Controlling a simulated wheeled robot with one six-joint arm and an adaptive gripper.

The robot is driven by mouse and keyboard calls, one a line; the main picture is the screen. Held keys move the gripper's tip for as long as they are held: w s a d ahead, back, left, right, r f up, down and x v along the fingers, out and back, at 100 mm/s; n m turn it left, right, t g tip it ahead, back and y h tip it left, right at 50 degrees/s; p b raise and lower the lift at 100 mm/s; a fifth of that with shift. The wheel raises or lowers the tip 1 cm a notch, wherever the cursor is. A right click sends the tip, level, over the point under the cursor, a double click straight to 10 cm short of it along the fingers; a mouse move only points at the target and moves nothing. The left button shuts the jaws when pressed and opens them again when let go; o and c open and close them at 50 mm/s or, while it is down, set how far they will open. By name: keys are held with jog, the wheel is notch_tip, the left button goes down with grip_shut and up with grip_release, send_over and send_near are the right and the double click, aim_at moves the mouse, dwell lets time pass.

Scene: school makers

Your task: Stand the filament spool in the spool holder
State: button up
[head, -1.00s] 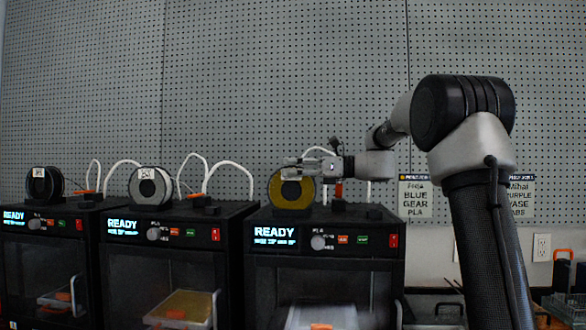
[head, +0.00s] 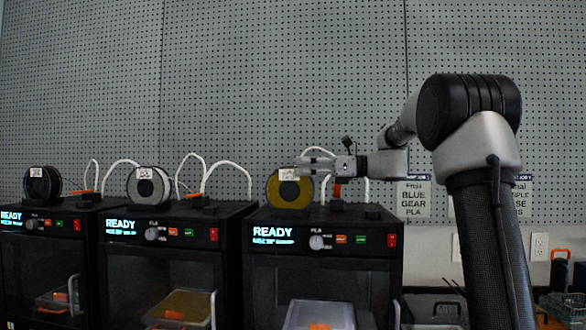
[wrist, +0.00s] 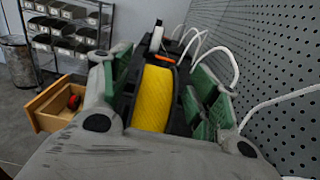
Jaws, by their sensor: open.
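The yellow filament spool (head: 290,193) stands upright on top of the right-hand printer (head: 322,236), with a white label near its top edge. In the head view my gripper (head: 305,168) is at the spool's upper right side. In the wrist view the yellow spool (wrist: 155,98) lies between the two green-padded fingers of my gripper (wrist: 160,82). The fingers are apart, with a gap visible on the right side of the spool. The spool's lower part and the holder under it are hard to make out against the dark printer top.
Two more printers stand to the left, one with a white spool (head: 149,186) and one with a black spool (head: 42,185). White tubes (head: 230,170) arch behind them. A pegboard wall (head: 290,80) is close behind. In the wrist view an open wooden drawer (wrist: 57,105) shows at left.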

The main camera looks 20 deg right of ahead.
jog(key=v, duration=0.8)
jog(key=s+a+f+n+g+h, duration=0.25)
jog(key=s+f+n+h, duration=0.2)
jog(key=s+f, duration=0.4)
jog(key=s+a+f+n+g+h, duration=0.1)
jog(key=s+a+f+n+h, duration=0.4)
jog(key=s, duration=0.6)
jog(key=s+d+f+n+t+h, duration=0.1)
jog(key=s+d+f+n+h, duration=0.6)
jog(key=s+d+f+n, duration=0.4)
jog(key=s+f+n, duration=0.1)
jog(key=s+n, duration=0.1)
jog(key=s, duration=0.1)
jog(key=shift+d, duration=0.25)
